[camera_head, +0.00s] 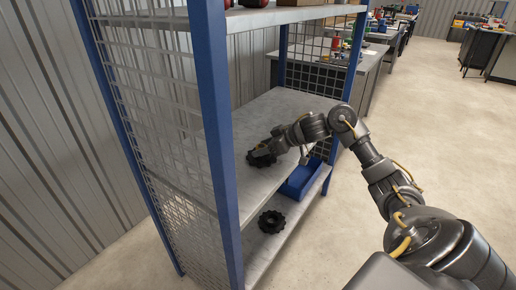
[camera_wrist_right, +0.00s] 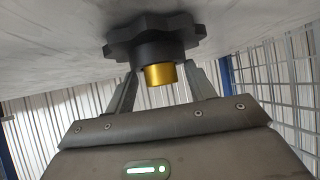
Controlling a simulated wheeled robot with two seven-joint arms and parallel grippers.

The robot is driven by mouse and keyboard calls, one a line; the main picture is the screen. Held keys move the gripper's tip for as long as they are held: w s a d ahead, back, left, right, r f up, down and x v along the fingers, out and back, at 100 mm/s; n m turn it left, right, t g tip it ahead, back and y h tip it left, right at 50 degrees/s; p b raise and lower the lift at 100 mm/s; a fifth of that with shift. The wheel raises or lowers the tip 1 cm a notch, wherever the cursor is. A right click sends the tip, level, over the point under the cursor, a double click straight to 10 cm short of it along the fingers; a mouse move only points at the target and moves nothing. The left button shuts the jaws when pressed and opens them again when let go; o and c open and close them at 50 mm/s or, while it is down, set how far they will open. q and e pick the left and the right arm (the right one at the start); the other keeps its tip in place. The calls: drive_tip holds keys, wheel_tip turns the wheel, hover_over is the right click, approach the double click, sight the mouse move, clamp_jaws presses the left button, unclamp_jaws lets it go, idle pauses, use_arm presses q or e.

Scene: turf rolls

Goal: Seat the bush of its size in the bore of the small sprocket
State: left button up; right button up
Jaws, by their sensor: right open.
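A black toothed sprocket (camera_head: 261,159) lies flat on the middle shelf, and it also shows in the right wrist view (camera_wrist_right: 152,43). A brass-coloured bush (camera_wrist_right: 160,74) stands at the sprocket's hub, with part of it sticking out; how deep it sits in the bore is hidden. My right gripper (camera_head: 266,150) is at this sprocket, with its fingers open on either side of the bush and a gap on both sides. A second black sprocket (camera_head: 272,222) lies on the lower shelf. I cannot tell for sure which sprocket is smaller. My left gripper is out of view.
A blue bin (camera_head: 299,181) stands on the lower shelf, near my right forearm. A blue upright post (camera_head: 217,130) and wire mesh (camera_head: 165,110) close the rack's left side. The upper shelf (camera_head: 285,17) hangs above. The middle shelf is bare behind the gripper.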

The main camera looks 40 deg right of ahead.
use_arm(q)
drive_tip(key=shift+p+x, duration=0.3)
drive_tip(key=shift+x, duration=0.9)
use_arm(e)
drive_tip(key=v, duration=0.9)
drive_tip(key=shift+r, duration=0.2)
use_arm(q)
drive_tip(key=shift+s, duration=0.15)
use_arm(e)
drive_tip(key=shift+s+f, duration=0.1)
